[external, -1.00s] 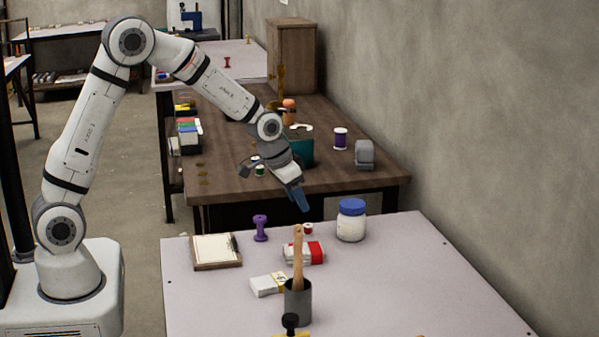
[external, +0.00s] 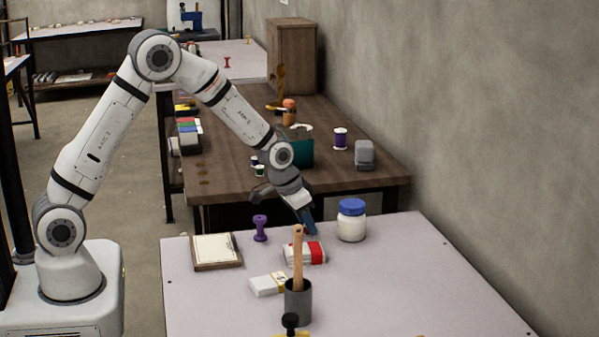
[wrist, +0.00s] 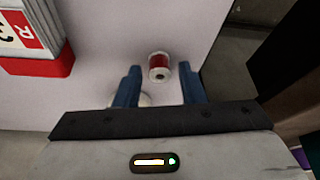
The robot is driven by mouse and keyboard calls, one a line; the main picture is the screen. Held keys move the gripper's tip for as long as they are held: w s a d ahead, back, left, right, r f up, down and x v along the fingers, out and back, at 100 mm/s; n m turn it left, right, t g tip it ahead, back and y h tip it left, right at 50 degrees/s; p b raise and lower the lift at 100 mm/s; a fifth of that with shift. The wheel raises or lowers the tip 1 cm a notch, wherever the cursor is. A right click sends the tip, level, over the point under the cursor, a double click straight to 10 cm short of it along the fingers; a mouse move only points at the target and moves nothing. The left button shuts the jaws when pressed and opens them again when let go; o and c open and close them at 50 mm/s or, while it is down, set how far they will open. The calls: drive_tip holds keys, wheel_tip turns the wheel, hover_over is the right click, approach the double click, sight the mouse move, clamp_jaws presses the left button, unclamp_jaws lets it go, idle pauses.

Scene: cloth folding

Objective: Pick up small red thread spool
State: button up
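The small red thread spool (wrist: 158,60) shows in the wrist view, red with white ends, upright on the pale table. My gripper (wrist: 160,76) is open, with a blue finger to each side of the spool in the picture. The spool appears just beyond the fingertips, and I see no contact. In the external view my gripper (external: 310,228) points down over the far part of the table, between the red-and-white packet and the jar. The spool is hidden there behind the gripper and packet.
A red-and-white packet (external: 304,253) lies close by, also in the wrist view (wrist: 38,40). A blue-lidded jar (external: 351,226) stands to the right. A purple spool (external: 260,229), a clipboard (external: 215,252) and a grey cup (external: 298,303) with a wooden handle are also on the table.

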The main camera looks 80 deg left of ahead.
clamp_jaws()
drive_tip(key=shift+r, duration=0.1)
